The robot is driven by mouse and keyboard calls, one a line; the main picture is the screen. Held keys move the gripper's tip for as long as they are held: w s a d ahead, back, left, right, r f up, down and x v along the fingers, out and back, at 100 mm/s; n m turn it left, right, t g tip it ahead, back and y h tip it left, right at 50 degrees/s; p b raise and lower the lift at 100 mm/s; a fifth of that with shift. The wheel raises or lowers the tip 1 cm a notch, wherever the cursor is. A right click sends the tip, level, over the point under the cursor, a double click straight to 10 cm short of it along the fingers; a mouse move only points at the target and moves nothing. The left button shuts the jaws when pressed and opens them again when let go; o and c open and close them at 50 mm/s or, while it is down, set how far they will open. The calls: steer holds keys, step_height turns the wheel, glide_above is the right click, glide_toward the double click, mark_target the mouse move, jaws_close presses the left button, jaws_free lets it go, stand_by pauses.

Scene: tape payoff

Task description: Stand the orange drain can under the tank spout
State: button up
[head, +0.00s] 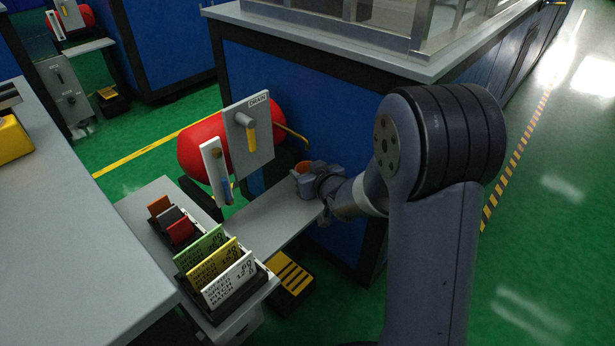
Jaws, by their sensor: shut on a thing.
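The red tank (203,143) lies behind a grey panel (255,150) labelled DRAIN, which carries a yellow-handled valve (251,136). The orange drain can (304,166) shows only as a small orange rim at my gripper. My gripper (306,181) is shut on the can, at the far right end of the grey shelf (262,212), right of the panel and beside the blue cabinet. My gripper hides most of the can. I cannot tell whether the can touches the shelf.
A rack holds green, yellow and white cards (213,262), with smaller orange and red cards (179,231) behind it. A white gauge plate (215,172) stands before the tank. A blue cabinet (258,95) borders the shelf. A black-and-yellow pedal (291,279) sits below. The shelf's middle is clear.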

steer(key=shift+f, duration=0.2)
steer(key=o, duration=1)
steer(key=shift+r, duration=0.15)
steer(key=shift+s+r, duration=0.15)
steer(key=shift+r, duration=0.1)
steer(key=shift+p+v, duration=1.9)
steer(key=shift+v, duration=3.95)
